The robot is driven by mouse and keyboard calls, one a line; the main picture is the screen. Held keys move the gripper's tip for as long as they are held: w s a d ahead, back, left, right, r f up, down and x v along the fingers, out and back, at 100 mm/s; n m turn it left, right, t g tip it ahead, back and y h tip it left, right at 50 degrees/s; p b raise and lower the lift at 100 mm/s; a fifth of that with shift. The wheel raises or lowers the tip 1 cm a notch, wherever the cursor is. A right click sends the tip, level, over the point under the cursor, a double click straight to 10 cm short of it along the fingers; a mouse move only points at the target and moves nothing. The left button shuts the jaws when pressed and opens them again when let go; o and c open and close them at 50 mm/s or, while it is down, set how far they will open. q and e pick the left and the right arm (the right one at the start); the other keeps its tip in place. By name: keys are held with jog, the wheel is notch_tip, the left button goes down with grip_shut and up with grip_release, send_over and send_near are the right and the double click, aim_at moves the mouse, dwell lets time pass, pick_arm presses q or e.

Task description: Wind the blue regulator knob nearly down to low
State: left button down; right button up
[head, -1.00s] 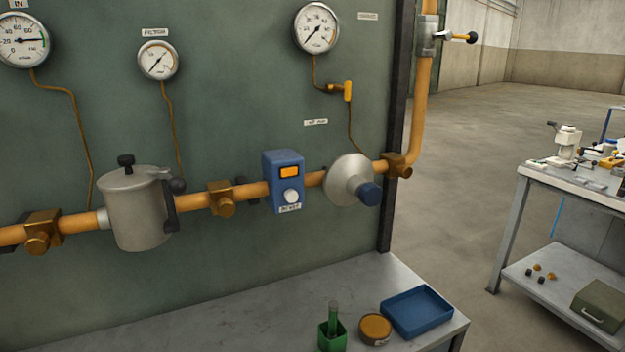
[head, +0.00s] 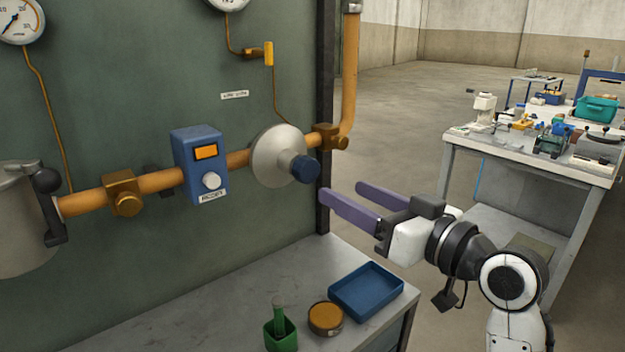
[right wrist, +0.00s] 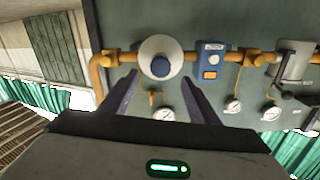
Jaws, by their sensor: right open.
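The blue regulator knob (head: 305,169) sticks out from the front of a grey, disc-shaped regulator body (head: 275,158) on the orange pipe. My right gripper (head: 339,198) is open and empty, to the right of the knob and a little below it, with its purple fingers pointing toward it. In the right wrist view the knob (right wrist: 161,67) shows beyond the open fingers (right wrist: 155,95), between their tips and apart from them. My left gripper is not in view.
A blue box with an orange window and white button (head: 203,165) sits left of the regulator. A bench below holds a blue tray (head: 366,292), a round orange-topped tin (head: 325,318) and a green holder (head: 281,334). A cluttered table (head: 580,165) stands at right.

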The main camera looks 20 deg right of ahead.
aim_at(311, 172)
jog(key=x, duration=0.3)
jog(key=p+x, duration=0.1)
jog(key=x, duration=0.6)
jog(key=shift+w+r, duration=0.1)
jog(key=shift+r, duration=0.3)
jog(key=c, duration=1)
jog(key=shift+c, duration=0.2)
jog(key=shift+f+n, duration=0.1)
jog(key=shift+n, duration=0.3)
